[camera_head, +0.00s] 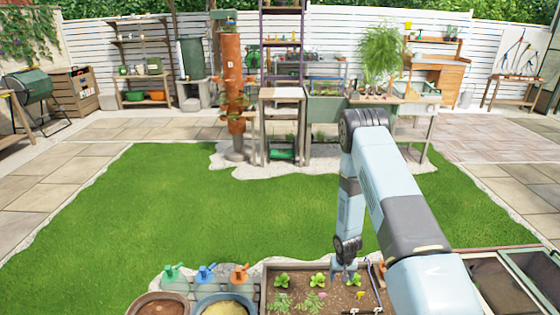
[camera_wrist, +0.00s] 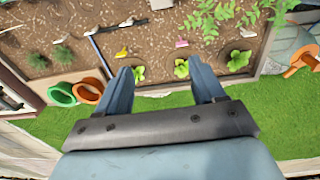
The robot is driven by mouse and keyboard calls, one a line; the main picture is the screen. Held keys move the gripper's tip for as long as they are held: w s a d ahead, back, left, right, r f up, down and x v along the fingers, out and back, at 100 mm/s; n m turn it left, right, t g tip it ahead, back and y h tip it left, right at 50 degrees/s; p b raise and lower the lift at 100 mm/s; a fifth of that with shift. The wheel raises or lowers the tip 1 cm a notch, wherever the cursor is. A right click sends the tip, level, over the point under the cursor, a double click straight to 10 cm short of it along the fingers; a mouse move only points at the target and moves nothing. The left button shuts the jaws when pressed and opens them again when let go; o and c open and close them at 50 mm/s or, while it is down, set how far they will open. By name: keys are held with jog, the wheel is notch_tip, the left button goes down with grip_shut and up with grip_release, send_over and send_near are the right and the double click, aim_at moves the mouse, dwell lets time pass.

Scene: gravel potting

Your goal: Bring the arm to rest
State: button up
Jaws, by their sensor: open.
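My arm reaches forward over a wooden planter bed (camera_head: 265,292) in the head view. My gripper (camera_head: 345,276) points down above the bed's far part, beside small green seedlings (camera_head: 317,280). In the wrist view, my gripper (camera_wrist: 158,68) shows two blue-grey fingers spread apart with nothing between them but the view of the bed below. Seedlings (camera_wrist: 181,68) show near the fingertips. I cannot tell the exact height of the fingertips above the soil.
Green, blue (camera_head: 205,274) and orange (camera_head: 240,274) tools stand left of the bed, behind two bowls (camera_head: 226,306). Green and orange rings (camera_wrist: 88,90) lie beside the bed in the wrist view. Open lawn (camera_head: 200,205) stretches behind; potting benches (camera_head: 283,94) stand farther back.

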jog(key=w+r+t, duration=0.1)
jog(key=w+r, duration=0.2)
jog(key=r, duration=0.8)
jog(key=w+r, duration=0.2)
jog(key=r, duration=0.9)
jog(key=s+r+t, duration=0.1)
jog(key=s+r, duration=0.1)
jog(key=r, duration=0.9)
jog(key=s+r, duration=0.3)
jog(key=r, duration=0.9)
jog(key=s+r+t, duration=0.2)
jog(key=s+r, duration=1.2)
jog(key=r, duration=0.2)
jog(key=s+r, duration=0.3)
jog(key=s, duration=0.5)
jog(key=s+a+r+t, duration=0.1)
jog(key=s+r, duration=0.2)
jog(key=s, duration=0.4)
jog(key=shift+s+a+r, duration=0.2)
jog(key=shift+s+a, duration=0.1)
jog(key=shift+s, duration=0.05)
jog(key=shift+c, duration=0.5)
